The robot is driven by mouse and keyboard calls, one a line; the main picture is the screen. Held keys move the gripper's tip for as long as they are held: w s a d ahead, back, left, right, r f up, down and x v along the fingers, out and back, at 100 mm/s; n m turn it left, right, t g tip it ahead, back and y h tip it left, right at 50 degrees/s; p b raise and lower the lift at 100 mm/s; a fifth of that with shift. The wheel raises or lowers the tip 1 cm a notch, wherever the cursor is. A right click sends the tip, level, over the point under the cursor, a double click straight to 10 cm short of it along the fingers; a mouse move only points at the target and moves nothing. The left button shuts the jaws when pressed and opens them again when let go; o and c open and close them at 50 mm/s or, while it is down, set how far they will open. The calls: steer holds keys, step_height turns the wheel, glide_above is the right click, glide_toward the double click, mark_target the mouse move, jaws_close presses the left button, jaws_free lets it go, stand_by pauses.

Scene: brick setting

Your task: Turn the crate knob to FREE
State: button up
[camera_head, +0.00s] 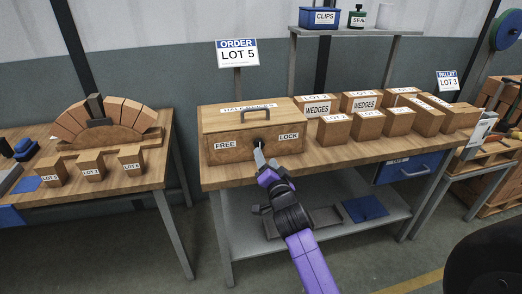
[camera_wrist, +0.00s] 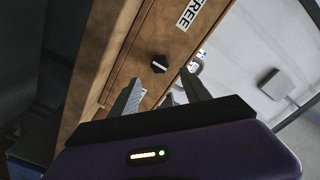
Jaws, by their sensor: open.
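The wooden crate (camera_head: 232,152) stands on the workbench, with a dark handle on its lid. Its front has a FREE label (camera_head: 226,144) on the left and a LOCK label (camera_head: 289,136) on the right. A small dark knob sits between them, mostly behind my gripper (camera_head: 259,150) in the head view. In the wrist view the black knob (camera_wrist: 159,63) has a pale mark; which label it points to I cannot tell. The FREE label (camera_wrist: 188,12) is above it there. My gripper (camera_wrist: 161,77) is open and empty, its fingertips just short of the knob, one to each side.
Several WEDGES boxes (camera_head: 335,131) stand right of the crate on the bench (camera_head: 330,160). An ORDER LOT 5 sign (camera_head: 238,54) rises behind it. A left table (camera_head: 130,182) holds a brick arch (camera_head: 105,124) and lot blocks (camera_head: 91,165). The floor gap between the tables is clear.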

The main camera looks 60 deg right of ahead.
mark_target(260, 145)
steer(key=x, duration=0.7)
steer(key=shift+p, duration=0.35)
jaws_close()
